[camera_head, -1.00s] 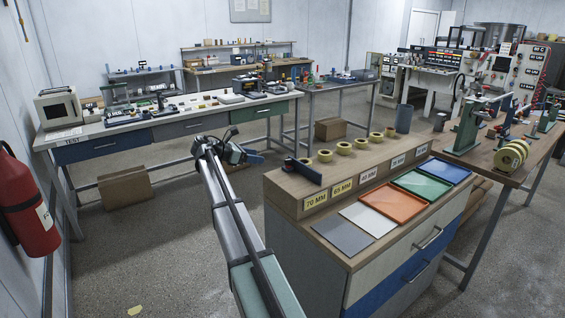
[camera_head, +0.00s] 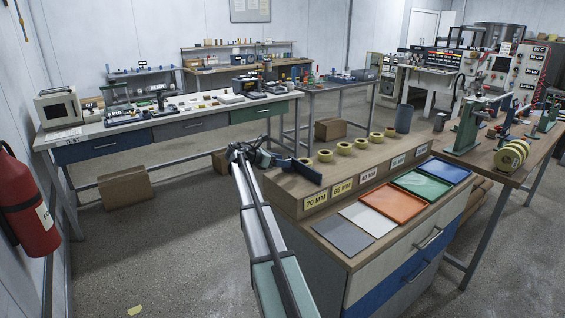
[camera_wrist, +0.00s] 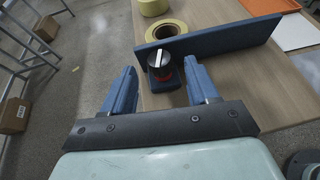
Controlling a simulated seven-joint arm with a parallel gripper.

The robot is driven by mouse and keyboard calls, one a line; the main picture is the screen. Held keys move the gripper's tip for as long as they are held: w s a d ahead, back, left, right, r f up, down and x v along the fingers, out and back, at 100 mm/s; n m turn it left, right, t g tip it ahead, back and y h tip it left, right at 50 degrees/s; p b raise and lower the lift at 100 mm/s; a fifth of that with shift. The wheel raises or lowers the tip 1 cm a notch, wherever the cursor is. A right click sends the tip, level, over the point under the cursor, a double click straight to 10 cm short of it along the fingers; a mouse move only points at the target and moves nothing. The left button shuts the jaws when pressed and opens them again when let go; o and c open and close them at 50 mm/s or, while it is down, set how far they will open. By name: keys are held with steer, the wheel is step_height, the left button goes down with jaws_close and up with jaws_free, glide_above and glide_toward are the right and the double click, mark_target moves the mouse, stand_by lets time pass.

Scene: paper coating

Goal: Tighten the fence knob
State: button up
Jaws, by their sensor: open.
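The fence (camera_wrist: 215,37) is a dark blue upright plate on the wooden cabinet top. Its knob (camera_wrist: 160,66) has a black top with a white pointer line and a red lower part, and sits on a blue foot in front of the plate. In the head view the fence (camera_head: 305,171) stands at the left end of the cabinet top; its knob is too small to make out. My gripper (camera_wrist: 160,80) is open, with one blue finger on each side of the knob in the wrist view, apart from it. In the head view my gripper (camera_head: 275,160) is beside the fence's left end.
Yellow rolls stand on the cabinet top, one right behind the fence (camera_wrist: 167,29). Coloured trays, including an orange one (camera_head: 392,205), lie on the lower front ledge. Cardboard boxes (camera_head: 125,188) lie on the floor at left.

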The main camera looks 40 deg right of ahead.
steer(key=shift+d+f, duration=0.25)
steer(key=shift+d, duration=0.3)
steer(key=c, duration=1)
steer(key=shift+w+d+m+g+y, duration=0.1)
steer(key=shift+w+m+g+y, duration=0.25)
steer(key=shift+m+g, duration=0.6)
steer(key=shift+c, duration=0.2)
steer(key=shift+m+g+y, duration=0.25)
steer(key=shift+m+g, duration=0.4)
steer(key=shift+g, duration=0.2)
steer(key=o, duration=1)
steer(key=shift+o, duration=0.2)
